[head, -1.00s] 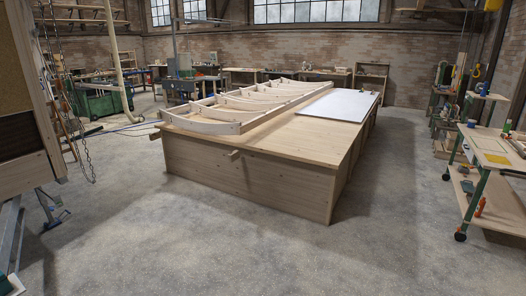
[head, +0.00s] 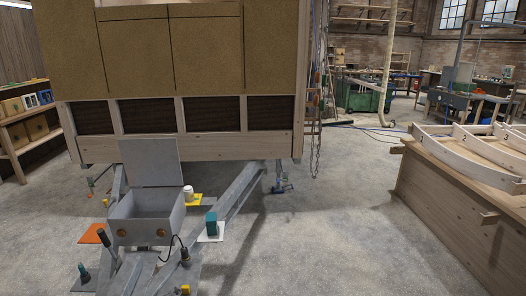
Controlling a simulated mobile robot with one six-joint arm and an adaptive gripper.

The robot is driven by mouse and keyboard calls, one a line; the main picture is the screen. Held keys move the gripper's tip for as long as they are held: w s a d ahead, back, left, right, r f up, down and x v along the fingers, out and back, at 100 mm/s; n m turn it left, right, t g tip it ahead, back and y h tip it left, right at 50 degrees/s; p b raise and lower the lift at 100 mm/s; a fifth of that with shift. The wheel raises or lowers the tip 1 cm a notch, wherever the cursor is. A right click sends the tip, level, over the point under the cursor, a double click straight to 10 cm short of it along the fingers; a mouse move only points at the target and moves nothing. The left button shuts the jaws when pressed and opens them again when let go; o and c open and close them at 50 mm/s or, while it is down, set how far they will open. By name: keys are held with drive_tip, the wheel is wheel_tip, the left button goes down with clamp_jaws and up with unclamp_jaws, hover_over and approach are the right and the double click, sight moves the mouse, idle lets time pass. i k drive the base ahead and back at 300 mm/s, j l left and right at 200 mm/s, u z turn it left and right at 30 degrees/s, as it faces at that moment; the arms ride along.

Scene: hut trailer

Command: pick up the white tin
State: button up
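A small white round container (head: 188,193), which looks like the white tin, stands upright beside the right rear corner of an open grey metal box (head: 135,215) on the trailer's drawbar. A yellow plate (head: 196,200) shows just right of and below it. It is small in the head view, so any label cannot be read. Its lower part is close to the box edge, and I cannot tell whether it touches the box. My gripper is not in view.
A teal block (head: 211,223) stands on a white plate to the right, and an orange plate (head: 93,234) is at left. Dark-handled tools and a black cable surround the drawbar. The hut wall (head: 180,50) rises behind. Open concrete floor (head: 330,220) lies before the wooden platform (head: 455,225).

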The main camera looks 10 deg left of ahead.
sight(188, 192)
drive_tip(key=i+u, duration=0.45)
drive_tip(key=i, duration=1.5)
drive_tip(key=i+u, duration=0.2)
drive_tip(key=i, duration=0.3)
drive_tip(key=i+l+u, duration=0.2)
drive_tip(key=i, duration=0.25)
drive_tip(key=i+l+u, duration=0.2)
drive_tip(key=i, duration=0.3)
drive_tip(key=i+l+u, duration=0.2)
drive_tip(key=i, duration=0.25)
drive_tip(key=i+u, duration=0.6)
drive_tip(key=u, duration=0.25)
drive_tip(key=i+l+u, duration=0.2)
drive_tip(key=u, duration=0.2)
drive_tip(key=i+l+u, duration=0.25)
drive_tip(key=u, duration=0.15)
